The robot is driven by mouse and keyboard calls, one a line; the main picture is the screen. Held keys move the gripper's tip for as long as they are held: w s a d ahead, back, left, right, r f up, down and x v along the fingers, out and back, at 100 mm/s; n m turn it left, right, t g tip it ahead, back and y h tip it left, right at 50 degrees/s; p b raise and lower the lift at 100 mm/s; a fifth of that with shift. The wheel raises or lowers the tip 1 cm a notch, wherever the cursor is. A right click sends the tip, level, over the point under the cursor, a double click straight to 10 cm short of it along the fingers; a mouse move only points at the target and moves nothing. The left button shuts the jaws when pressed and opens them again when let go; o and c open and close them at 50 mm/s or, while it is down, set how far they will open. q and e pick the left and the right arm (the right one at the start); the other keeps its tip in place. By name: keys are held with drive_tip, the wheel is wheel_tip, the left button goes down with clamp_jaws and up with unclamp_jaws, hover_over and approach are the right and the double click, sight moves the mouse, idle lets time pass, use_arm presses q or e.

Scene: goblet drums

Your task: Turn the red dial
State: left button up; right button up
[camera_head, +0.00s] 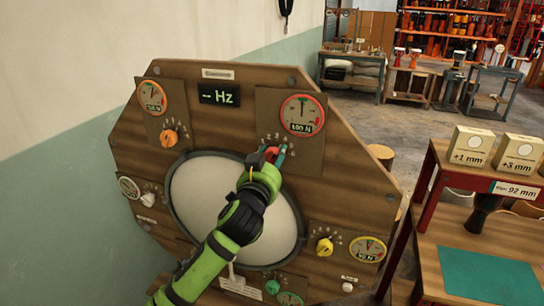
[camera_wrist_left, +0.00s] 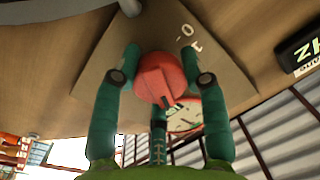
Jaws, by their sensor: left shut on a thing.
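The red dial (camera_wrist_left: 160,78) is a round red knob with a dark pointer mark, on a wooden plate fixed to the octagonal wooden panel (camera_head: 130,150). In the head view the red dial (camera_head: 270,153) is partly hidden by my left gripper (camera_head: 272,157), below the red-rimmed gauge (camera_head: 302,115). In the left wrist view the green fingers of my left gripper (camera_wrist_left: 160,82) stand on both sides of the dial, shut on it. The gauge is partly hidden behind the dial there. My right gripper is not in view.
The panel also bears an orange knob (camera_head: 169,137), a yellow knob (camera_head: 324,246), a white knob (camera_head: 148,199) and a green knob (camera_head: 272,286) around a large pale drum skin (camera_head: 205,200). A dark Hz display (camera_head: 219,95) sits at the top. A red-framed table (camera_head: 440,170) with boxes stands at right.

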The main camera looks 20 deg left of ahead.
use_arm(q)
drive_tip(key=shift+r, duration=0.5)
drive_tip(key=o, duration=1.1)
drive_tip(key=shift+c, duration=0.2)
drive_tip(key=shift+o, duration=0.5)
drive_tip(key=shift+f, duration=0.2)
drive_tip(key=shift+s+d+f, duration=0.1)
drive_tip(key=shift+s+f, duration=0.1)
drive_tip(key=shift+s, duration=0.4)
drive_tip(key=s, duration=1.1)
drive_tip(key=shift+d, duration=0.2)
drive_tip(key=shift+w+f, duration=0.15)
